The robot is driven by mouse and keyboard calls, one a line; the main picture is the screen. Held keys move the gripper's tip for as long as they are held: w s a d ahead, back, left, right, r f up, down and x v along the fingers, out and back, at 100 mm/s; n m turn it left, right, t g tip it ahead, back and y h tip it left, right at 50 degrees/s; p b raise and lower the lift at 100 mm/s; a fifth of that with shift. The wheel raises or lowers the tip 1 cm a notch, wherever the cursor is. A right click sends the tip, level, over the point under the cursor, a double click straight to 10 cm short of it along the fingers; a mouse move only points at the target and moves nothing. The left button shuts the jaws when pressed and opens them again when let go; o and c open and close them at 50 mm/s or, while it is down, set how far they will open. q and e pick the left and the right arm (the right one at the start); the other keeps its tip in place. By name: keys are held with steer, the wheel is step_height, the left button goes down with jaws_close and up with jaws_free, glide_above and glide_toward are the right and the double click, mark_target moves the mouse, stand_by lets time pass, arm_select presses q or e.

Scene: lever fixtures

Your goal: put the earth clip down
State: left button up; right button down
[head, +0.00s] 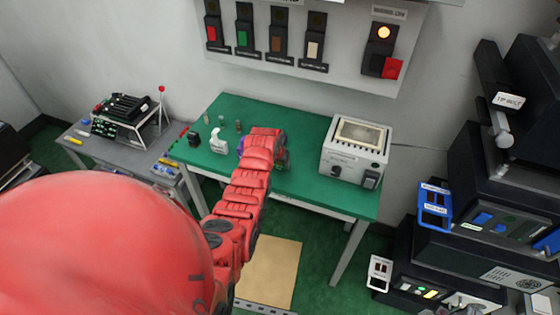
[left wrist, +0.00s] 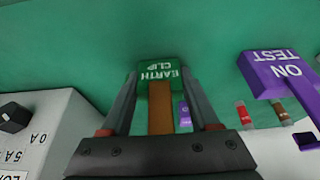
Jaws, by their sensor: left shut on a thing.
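My left gripper (left wrist: 158,85) is shut on the earth clip (left wrist: 158,75), a green block with white EARTH CLIP lettering and a brown stem between the fingers. The green bench top (left wrist: 60,45) lies beyond the clip; I cannot tell whether they touch. In the head view my left arm reaches over the green bench (head: 225,110), and my left gripper (head: 280,158) is at its middle, with the clip mostly hidden by the arm. My right gripper is not in view.
A purple TEST ON tag (left wrist: 284,74) is right of the clip in the wrist view. A white instrument box (head: 354,150) stands at the bench's right. A white object (head: 218,142) and small posts stand at its left. The bench front between arm and box is clear.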

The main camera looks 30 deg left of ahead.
arm_select(q)
steer(key=shift+f, duration=0.15)
steer(key=o, duration=1.4)
steer(key=shift+c, duration=0.2)
